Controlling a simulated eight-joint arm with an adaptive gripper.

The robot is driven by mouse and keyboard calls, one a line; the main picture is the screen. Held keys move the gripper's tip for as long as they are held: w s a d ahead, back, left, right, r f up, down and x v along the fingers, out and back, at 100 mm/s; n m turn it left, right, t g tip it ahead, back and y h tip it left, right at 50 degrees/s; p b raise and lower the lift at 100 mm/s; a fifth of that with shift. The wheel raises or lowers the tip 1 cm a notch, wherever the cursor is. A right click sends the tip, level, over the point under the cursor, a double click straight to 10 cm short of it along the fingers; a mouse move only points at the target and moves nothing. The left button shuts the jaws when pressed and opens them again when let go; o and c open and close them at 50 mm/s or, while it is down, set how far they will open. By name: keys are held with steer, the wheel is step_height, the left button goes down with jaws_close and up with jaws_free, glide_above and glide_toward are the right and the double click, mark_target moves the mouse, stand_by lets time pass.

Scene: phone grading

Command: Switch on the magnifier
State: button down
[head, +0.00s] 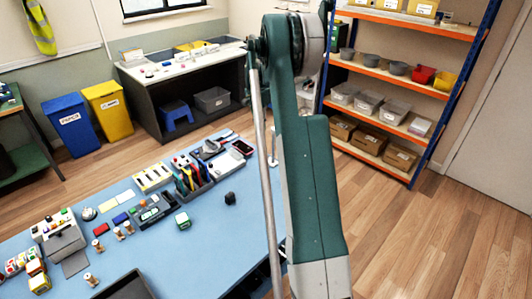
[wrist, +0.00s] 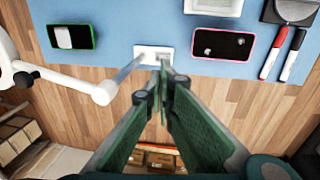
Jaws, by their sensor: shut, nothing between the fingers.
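The magnifier shows in the wrist view as a white jointed arm (wrist: 66,82) at the left, joined to a grey post (wrist: 128,70). Its pale base (wrist: 145,50) sits at the edge of the blue table. Part of a white rounded head is cut off at the left edge. My gripper (wrist: 163,68) is shut and empty, its green fingers converging just in front of the base. I cannot tell whether the tips touch it. No switch is clear. In the head view my arm hides the gripper and most of the magnifier.
A green-edged phone (wrist: 72,37) and a pink-edged phone (wrist: 222,44) lie either side of the base. Red (wrist: 274,54) and black (wrist: 293,55) markers lie at the right. Racks and small items crowd the blue table (head: 215,215). An orange shelf unit (head: 405,87) stands behind.

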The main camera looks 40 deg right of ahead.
mark_target(267, 157)
steer(key=shift+s+d+f, duration=0.1)
steer(key=shift+d+f, duration=0.3)
steer(key=shift+d, duration=0.1)
steer(key=f, duration=0.4)
steer(key=s+f, duration=0.1)
steer(key=f, duration=0.4)
steer(key=s+f+b, duration=0.1)
steer(key=f, duration=0.3)
steer(key=shift+f, duration=0.4)
steer(key=shift+f, duration=0.1)
